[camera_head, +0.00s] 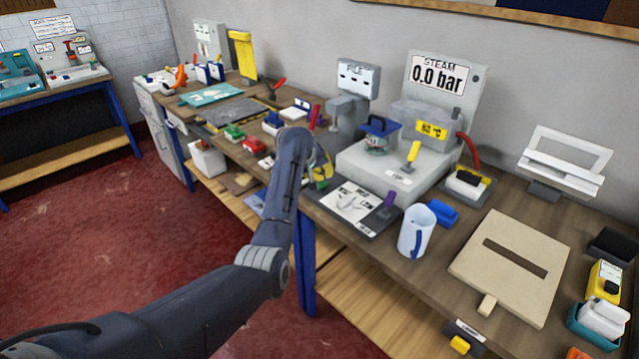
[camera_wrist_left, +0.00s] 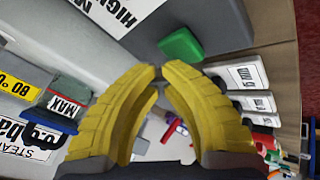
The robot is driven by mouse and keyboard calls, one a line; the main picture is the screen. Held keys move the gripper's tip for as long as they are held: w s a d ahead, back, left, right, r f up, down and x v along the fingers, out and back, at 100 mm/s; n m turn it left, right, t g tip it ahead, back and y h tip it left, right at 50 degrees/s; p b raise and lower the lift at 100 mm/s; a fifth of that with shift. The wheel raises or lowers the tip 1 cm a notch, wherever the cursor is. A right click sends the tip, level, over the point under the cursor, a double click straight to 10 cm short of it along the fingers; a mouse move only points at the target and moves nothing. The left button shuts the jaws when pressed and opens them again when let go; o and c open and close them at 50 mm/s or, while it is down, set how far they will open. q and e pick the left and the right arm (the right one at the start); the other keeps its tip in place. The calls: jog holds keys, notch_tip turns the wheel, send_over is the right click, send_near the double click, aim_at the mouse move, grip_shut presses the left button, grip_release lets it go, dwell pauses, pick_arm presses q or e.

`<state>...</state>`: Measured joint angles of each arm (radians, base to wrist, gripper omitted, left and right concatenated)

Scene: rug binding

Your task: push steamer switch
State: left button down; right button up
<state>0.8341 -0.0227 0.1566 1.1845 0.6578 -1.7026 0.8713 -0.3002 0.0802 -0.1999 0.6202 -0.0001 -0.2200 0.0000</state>
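The steamer (camera_head: 372,172) is a pale grey machine on the bench, with a panel reading STEAM 0.0 bar (camera_head: 438,73) and a yellow label (camera_head: 430,130). A yellow lever (camera_head: 412,152) stands on its base. I cannot tell which part is its switch. My left gripper (camera_head: 322,168) is in front and left of the steamer, partly behind my arm. In the left wrist view its yellow fingers (camera_wrist_left: 158,73) nearly meet at the tips with nothing between them. The panel (camera_wrist_left: 25,135) and the tank marked MAX (camera_wrist_left: 68,103) show at left there. My right gripper is out of view.
A beige board (camera_head: 510,266) lies at right. A green block (camera_wrist_left: 181,45) is just beyond my fingertips in the wrist view. A red hose (camera_head: 468,147) curves beside the steamer.

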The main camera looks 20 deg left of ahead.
pick_arm(q)
jog(key=shift+f, duration=0.6)
dwell(0.9)
jog(key=shift+r, duration=1.05)
jog(key=shift+r, duration=3)
